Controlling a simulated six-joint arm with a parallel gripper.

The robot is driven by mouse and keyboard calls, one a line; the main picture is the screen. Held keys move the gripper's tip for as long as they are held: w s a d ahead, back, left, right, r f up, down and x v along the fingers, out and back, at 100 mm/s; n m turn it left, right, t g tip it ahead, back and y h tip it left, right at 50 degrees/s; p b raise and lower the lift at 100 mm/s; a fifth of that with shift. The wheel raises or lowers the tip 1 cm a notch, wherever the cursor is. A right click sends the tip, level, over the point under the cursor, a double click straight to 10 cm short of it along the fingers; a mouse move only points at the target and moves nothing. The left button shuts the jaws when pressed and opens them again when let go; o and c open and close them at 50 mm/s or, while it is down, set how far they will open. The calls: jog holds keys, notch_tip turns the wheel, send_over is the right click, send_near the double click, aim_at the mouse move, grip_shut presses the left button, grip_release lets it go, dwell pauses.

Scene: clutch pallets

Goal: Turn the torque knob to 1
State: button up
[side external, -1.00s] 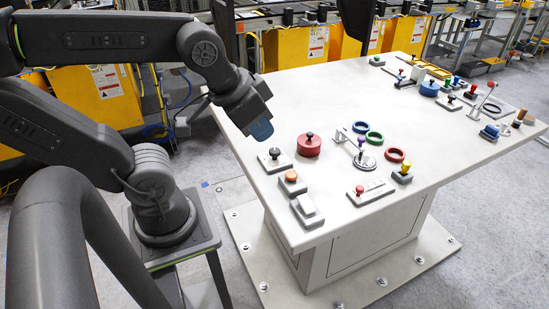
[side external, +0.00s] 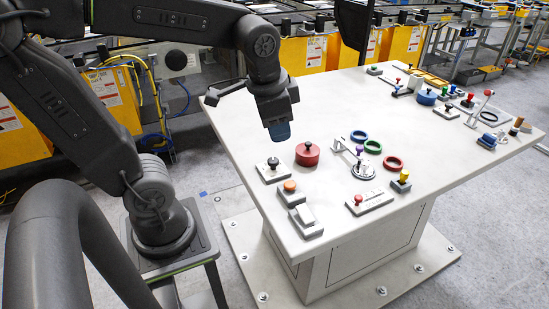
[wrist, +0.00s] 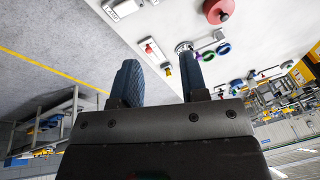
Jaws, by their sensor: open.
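Several knobs stand on the white table (side external: 345,260), and no labels are legible, so I cannot tell which is the torque knob. A black knob on a white plate (side external: 273,163) is at the table's left edge. Right of it is a red round block with a black knob (side external: 307,153), also in the wrist view (wrist: 218,11). My gripper (side external: 280,131) is above the table, behind and slightly left of the red block, apart from it. In the wrist view my gripper (wrist: 160,75) shows two blue fingers spread apart with nothing between them.
An orange button box (side external: 290,192) and a white rocker switch (side external: 306,220) are near the front left edge. A lever on a round base (side external: 362,169), a red ring (side external: 393,163) and a red-button box (side external: 368,201) are further right. The table's back left is clear.

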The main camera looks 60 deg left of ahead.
jog(key=o, duration=0.3)
jog(key=w+a+f+m+g, duration=0.1)
jog(key=w, duration=0.1)
jog(key=w+a+f+m+g, duration=0.1)
jog(key=w+a, duration=0.1)
jog(key=w+a+f+m+g+y, duration=0.1)
jog(key=w+a, duration=0.1)
jog(key=shift+w+a+f+g, duration=0.15)
jog(key=shift+a+f+g, duration=0.05)
jog(key=shift+a+g, duration=0.1)
jog(key=shift+o, duration=0.2)
jog(key=m+g, duration=0.3)
send_near(273, 160)
jog(key=shift+y, duration=0.4)
jog(key=x, duration=0.9)
jog(key=shift+d, duration=0.35)
jog(key=c, duration=0.9)
